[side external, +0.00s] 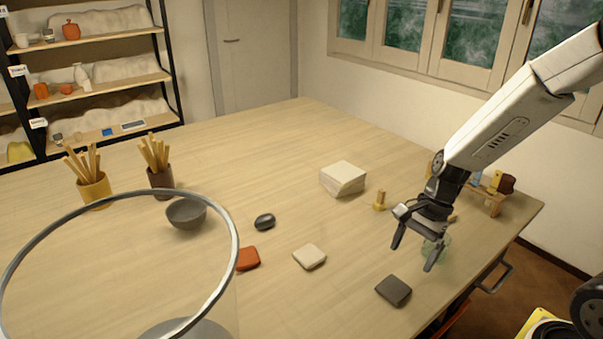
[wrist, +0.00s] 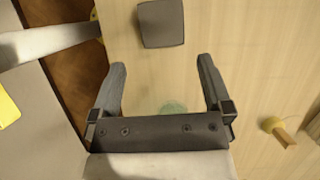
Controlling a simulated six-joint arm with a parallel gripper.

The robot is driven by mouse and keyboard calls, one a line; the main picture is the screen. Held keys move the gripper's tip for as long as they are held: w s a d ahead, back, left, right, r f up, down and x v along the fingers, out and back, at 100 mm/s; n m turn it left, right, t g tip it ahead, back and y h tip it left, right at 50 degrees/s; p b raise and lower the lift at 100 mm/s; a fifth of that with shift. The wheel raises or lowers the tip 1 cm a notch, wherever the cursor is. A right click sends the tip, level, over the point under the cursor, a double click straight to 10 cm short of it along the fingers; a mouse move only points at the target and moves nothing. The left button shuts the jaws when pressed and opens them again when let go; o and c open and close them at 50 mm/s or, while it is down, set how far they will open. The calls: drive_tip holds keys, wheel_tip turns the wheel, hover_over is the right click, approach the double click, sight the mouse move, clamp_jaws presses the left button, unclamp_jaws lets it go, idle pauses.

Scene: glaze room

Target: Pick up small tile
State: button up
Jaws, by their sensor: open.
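Three small tiles lie flat on the wooden table. My gripper (side external: 414,256) is open and empty, fingers pointing down above the table, behind the dark grey tile in the side view. In the wrist view the dark grey tile (wrist: 162,23) shows at the top, beyond the open fingertips (wrist: 162,64) and apart from them. The other two tiles are not visible there.
A pale greenish clear object (side external: 440,247) stands under my gripper. A yellow-based wooden stamp (side external: 380,202) and a cream block (side external: 342,178) are behind. The table's centre back is clear.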

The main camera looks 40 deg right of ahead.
sight(394, 287)
drive_tip(key=shift+f, duration=0.1)
drive_tip(key=shift+x, duration=1.25)
drive_tip(key=shift+f, duration=0.1)
drive_tip(key=shift+x, duration=2.5)
drive_tip(key=shift+w, duration=0.1)
drive_tip(key=c, duration=1)
drive_tip(key=shift+c, duration=0.2)
